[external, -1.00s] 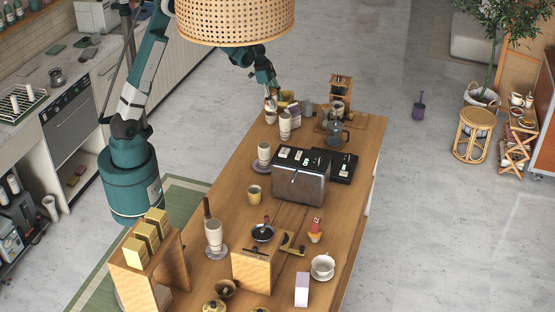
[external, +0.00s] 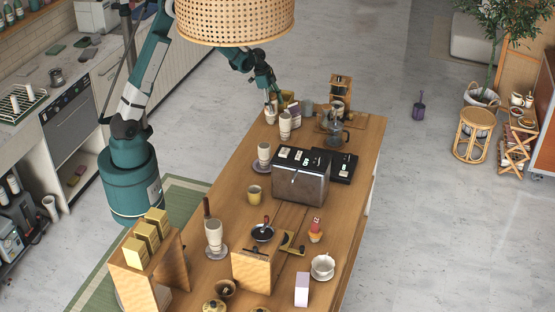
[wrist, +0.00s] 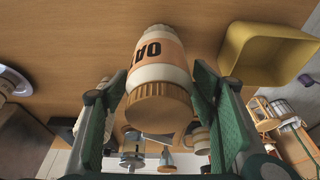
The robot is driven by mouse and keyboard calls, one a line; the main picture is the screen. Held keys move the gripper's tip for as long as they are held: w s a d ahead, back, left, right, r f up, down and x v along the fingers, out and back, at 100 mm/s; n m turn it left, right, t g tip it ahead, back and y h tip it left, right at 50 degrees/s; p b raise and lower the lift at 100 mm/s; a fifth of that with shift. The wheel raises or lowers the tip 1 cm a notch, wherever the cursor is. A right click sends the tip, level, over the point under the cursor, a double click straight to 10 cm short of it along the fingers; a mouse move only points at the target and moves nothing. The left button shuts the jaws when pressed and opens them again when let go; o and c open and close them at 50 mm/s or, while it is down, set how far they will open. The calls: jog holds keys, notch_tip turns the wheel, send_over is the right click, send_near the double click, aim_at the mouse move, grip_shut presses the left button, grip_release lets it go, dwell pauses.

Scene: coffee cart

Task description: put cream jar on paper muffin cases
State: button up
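In the wrist view, a jar (wrist: 160,65) with a pale body, a peach label reading "OA" and a tan lid stands between the green fingers of my gripper (wrist: 157,72). The fingers are spread on both sides of it, with a narrow gap showing at the left finger. The rest of the label is hidden, so I cannot tell whether this is the cream jar. In the external view my gripper (external: 271,98) is low over the far left end of the wooden table. I cannot make out the paper muffin cases for certain.
A yellow open container (wrist: 265,52) stands close to the right finger. In the external view, a tall cup (external: 285,125) stands just nearer, and a glass pot (external: 335,132) is to the right. A woven lampshade (external: 235,20) hangs above.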

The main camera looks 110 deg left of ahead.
jog(key=shift+r, duration=0.2)
jog(key=shift+v, duration=5.95)
jog(key=w+d+r, duration=0.3)
jog(key=d+r, duration=0.2)
jog(key=d, duration=0.7)
jog(key=w+d+r+y, duration=0.1)
jog(key=w+d+r, duration=0.3)
jog(key=d, duration=0.9)
jog(key=w+d+r, duration=0.3)
jog(key=d+r, duration=0.2)
jog(key=d, duration=0.7)
jog(key=s+d+t, duration=0.1)
jog(key=s+d, duration=0.3)
jog(key=d, duration=0.6)
jog(key=s+d+t, duration=0.1)
jog(key=s+d, duration=0.4)
jog(key=d, duration=0.5)
jog(key=s+d+t+h, duration=0.1)
jog(key=s+d, duration=0.3)
jog(key=d, duration=0.7)
jog(key=shift+s+r+t, duration=0.15)
jog(key=shift+s+t, duration=0.05)
jog(key=shift+t, duration=0.2)
